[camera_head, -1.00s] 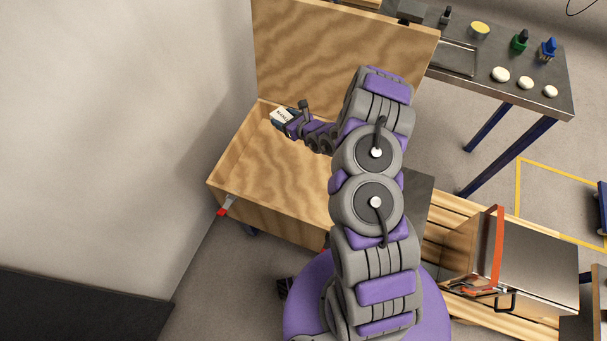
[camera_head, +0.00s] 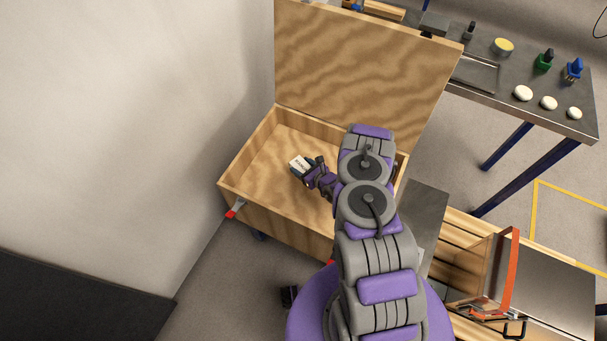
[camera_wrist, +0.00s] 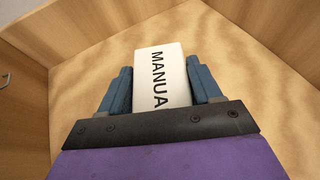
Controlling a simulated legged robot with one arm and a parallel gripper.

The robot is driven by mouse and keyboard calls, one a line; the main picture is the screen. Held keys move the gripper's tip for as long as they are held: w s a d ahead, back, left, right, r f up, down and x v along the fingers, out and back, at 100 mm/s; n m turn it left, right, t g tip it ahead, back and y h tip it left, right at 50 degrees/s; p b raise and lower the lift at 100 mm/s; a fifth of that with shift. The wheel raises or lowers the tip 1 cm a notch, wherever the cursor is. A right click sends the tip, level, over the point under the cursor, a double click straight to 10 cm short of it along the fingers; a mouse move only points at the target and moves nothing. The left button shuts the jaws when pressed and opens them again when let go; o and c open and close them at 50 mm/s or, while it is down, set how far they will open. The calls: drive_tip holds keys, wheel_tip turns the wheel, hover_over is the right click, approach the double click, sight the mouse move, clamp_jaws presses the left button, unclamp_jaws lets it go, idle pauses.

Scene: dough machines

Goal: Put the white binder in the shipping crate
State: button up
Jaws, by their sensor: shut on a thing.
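The white binder (camera_head: 300,164) is held between the two blue fingers of my gripper (camera_head: 299,170). In the wrist view the binder (camera_wrist: 158,78) shows black lettering that reads "MANUA", and my gripper (camera_wrist: 162,92) is shut on its sides. The shipping crate (camera_head: 262,205) is an open wooden box with its lid (camera_head: 350,60) raised at the back. The binder and gripper appear over the inside of the crate. Bare wood shows around the binder in the wrist view. I cannot tell whether the binder touches the crate floor.
A metal table (camera_head: 480,95) with white dough balls, bottles and a tray stands at the back right. A slatted pallet (camera_head: 450,240) with a metal box (camera_head: 555,270) is at the right. A pale wall (camera_head: 130,120) borders the left side.

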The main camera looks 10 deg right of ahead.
sight(302, 172)
drive_tip(key=shift+a+f+b, duration=0.1)
drive_tip(key=shift+f+b, duration=0.35)
drive_tip(key=shift+f, duration=1.65)
drive_tip(key=shift+f, duration=0.2)
drive_tip(key=o, duration=1.2)
drive_tip(key=shift+r, duration=0.15)
